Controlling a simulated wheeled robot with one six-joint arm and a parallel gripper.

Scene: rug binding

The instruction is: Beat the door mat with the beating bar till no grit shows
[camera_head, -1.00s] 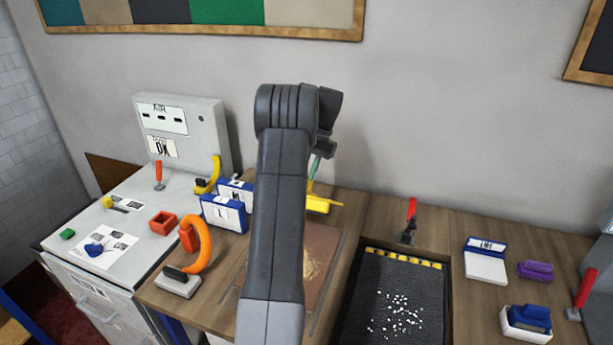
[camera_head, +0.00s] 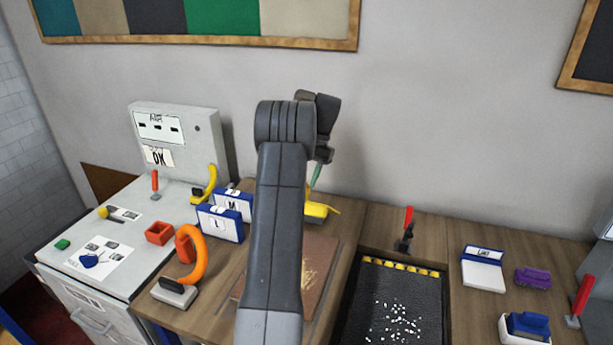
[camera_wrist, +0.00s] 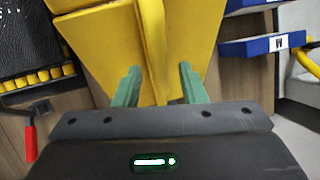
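My gripper (camera_wrist: 158,82) has its green fingers spread on either side of an upright yellow ridge, with gaps beside it. The ridge belongs to a yellow piece (camera_wrist: 105,45), perhaps the beating bar; it stands at the back of the bench in the head view (camera_head: 318,211). My arm hides part of it. A flat brown mat (camera_head: 322,255) with pale tan marks lies in front of it, partly behind my arm. A black textured surface (camera_head: 372,295) with scattered white grit (camera_head: 398,322) lies to the right. I cannot tell which of the two is the door mat.
A red lever (camera_head: 408,222) stands behind the black surface. Blue-and-white boxes (camera_head: 220,223) and an orange hooped tool (camera_head: 195,255) stand left of my arm. A white pad (camera_head: 483,270), a purple block (camera_head: 533,278) and a blue block in a white tray (camera_head: 527,325) lie right.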

